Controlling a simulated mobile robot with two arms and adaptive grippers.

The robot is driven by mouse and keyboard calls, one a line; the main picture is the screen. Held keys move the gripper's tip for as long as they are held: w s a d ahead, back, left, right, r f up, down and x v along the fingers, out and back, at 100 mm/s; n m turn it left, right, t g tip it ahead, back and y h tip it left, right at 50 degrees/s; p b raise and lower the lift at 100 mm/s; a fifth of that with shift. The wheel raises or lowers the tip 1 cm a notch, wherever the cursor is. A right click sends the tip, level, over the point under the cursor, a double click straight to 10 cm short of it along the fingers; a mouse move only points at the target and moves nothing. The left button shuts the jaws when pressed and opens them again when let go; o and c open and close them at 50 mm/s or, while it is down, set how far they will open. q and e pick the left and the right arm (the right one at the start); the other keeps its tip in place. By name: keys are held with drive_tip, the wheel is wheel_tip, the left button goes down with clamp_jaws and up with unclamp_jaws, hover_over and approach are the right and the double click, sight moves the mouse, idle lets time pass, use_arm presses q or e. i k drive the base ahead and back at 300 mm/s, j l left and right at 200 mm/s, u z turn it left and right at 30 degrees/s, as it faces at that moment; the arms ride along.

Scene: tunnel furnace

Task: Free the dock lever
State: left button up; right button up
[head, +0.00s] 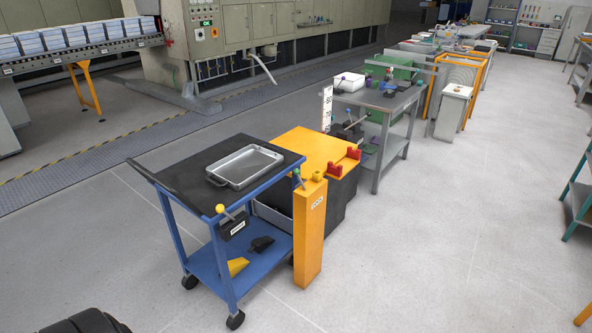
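An orange dock post (309,240) stands upright at the right front corner of the blue cart, with a small white label near its top. A lever with a teal knob (296,172) leans up at the post's upper left side; I take it to be the dock lever. What holds it, if anything, cannot be made out. A yellow cap (318,176) sits on top of the post. A second lever with a yellow knob (221,209) is on a black labelled box (234,226) at the cart's front. Neither of my grippers is in view.
The blue cart (222,267) carries a metal tray (217,177) on its black top, with a yellow wedge (237,266) and a dark piece (261,245) below. An orange-topped table (302,143) with red brackets adjoins it. The floor in front and right is clear.

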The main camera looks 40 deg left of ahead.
sight(297, 171)
drive_tip(key=i+j, duration=0.2)
drive_tip(key=j, duration=0.15)
drive_tip(key=i+j, duration=0.25)
drive_tip(key=j, duration=0.15)
drive_tip(key=i+j, duration=0.2)
drive_tip(key=j, duration=0.15)
drive_tip(key=i+j+z, duration=0.1)
drive_tip(key=j, duration=0.25)
drive_tip(key=i+j, duration=0.3)
drive_tip(key=j, duration=0.1)
